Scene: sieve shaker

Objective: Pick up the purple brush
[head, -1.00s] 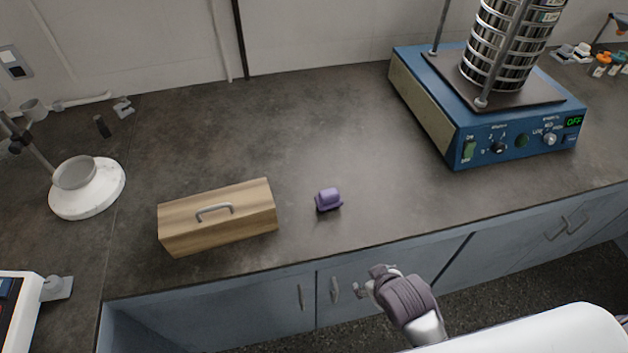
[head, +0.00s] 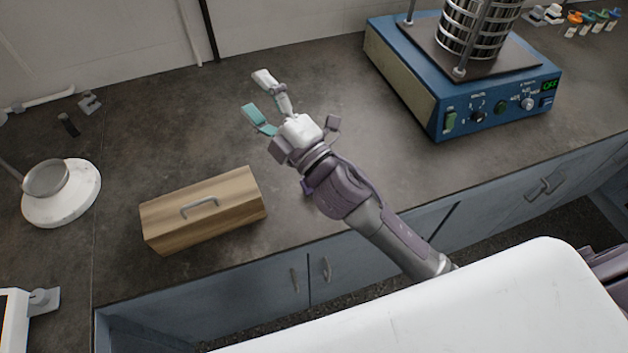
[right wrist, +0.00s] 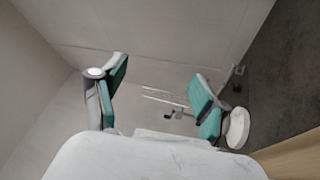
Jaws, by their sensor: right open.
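The purple brush is almost wholly hidden behind my right arm in the head view; only a small purple edge (head: 307,187) seems to show at the arm's left side, on the dark counter (head: 215,130). My right gripper (head: 258,97) is open and empty above the counter, beyond the brush toward the wall. Its teal-padded fingers point to the upper left. In the right wrist view the open fingers (right wrist: 160,88) have nothing between them, and the brush does not show. My left gripper is not in view.
A wooden box with a handle (head: 205,222) stands left of my right arm. A white round stand with a ring (head: 62,205) is at the far left. The blue sieve shaker (head: 465,95) stands at the back right. The counter between box and shaker is otherwise clear.

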